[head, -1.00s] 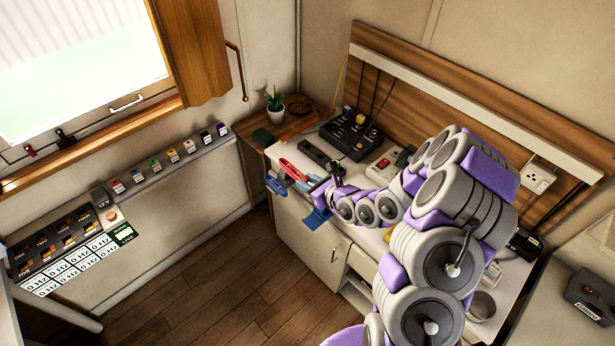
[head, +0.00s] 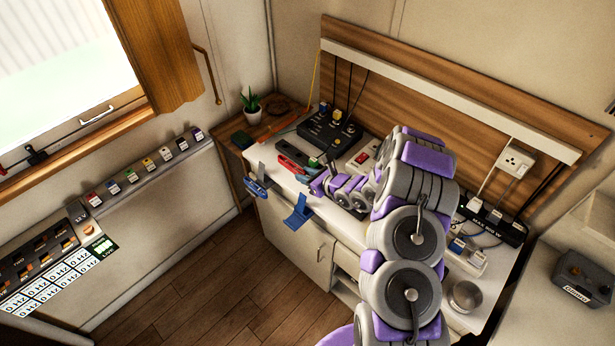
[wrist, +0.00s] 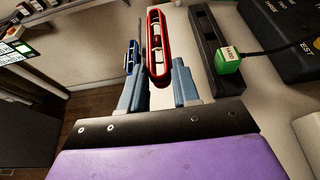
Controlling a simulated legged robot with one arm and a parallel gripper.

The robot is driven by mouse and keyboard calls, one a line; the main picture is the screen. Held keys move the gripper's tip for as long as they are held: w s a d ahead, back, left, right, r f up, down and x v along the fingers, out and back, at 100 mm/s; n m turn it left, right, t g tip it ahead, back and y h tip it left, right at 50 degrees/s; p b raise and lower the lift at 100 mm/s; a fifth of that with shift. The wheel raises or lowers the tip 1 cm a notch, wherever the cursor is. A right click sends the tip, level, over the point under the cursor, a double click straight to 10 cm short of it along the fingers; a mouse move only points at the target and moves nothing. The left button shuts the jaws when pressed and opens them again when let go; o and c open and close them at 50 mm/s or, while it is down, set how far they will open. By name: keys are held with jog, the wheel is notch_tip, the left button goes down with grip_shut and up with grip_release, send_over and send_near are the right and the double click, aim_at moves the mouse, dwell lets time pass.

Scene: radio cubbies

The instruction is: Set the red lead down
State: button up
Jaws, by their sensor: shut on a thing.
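The red lead (wrist: 158,45) is a long red-rimmed piece with pale and dark parts inside. My gripper (wrist: 159,72) is shut on it, with one blue-grey finger on each side of its near end. In the head view the red lead (head: 291,162) is over the white counter (head: 331,214), near its front left corner. My gripper (head: 309,177) comes to it from the right there. I cannot tell whether the lead touches the counter. A blue lead (wrist: 132,57) shows left of my fingers and at the counter's front edge (head: 257,188).
A black bar (wrist: 204,45) with a green-tagged plug (wrist: 228,61) lies right of the red lead. A black control box (head: 330,133) stands behind. A blue bracket (head: 299,212) hangs at the front edge. A potted plant (head: 252,108) stands on the wooden corner shelf.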

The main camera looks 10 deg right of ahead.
aim_at(303, 171)
jog(key=shift+w+d+f, duration=0.1)
jog(key=shift+w+f, duration=0.1)
jog(key=shift+w, duration=0.9)
jog(key=shift+w+a, duration=0.3)
jog(key=shift+a, duration=0.6)
jog(key=shift+w+a, duration=0.1)
jog(key=shift+w, duration=0.1)
jog(key=d+f, duration=0.1)
jog(key=d+f+b, duration=0.1)
jog(key=f, duration=0.1)
jog(key=shift+f, duration=0.3)
jog(key=shift+d, duration=0.45)
jog(key=shift+a, duration=0.65)
jog(key=shift+a+f+b, duration=0.35)
jog(key=shift+a, duration=0.2)
jog(key=shift+s+d+f, duration=0.1)
jog(key=shift+d+f, duration=0.1)
jog(key=shift+d, duration=0.35)
jog(key=o, duration=0.7)
jog(key=shift+d, duration=0.15)
jog(key=o, duration=0.3)
jog(key=shift+a, duration=0.2)
jog(key=shift+o, duration=0.2)
jog(key=shift+d+r, duration=0.1)
jog(key=shift+r, duration=0.05)
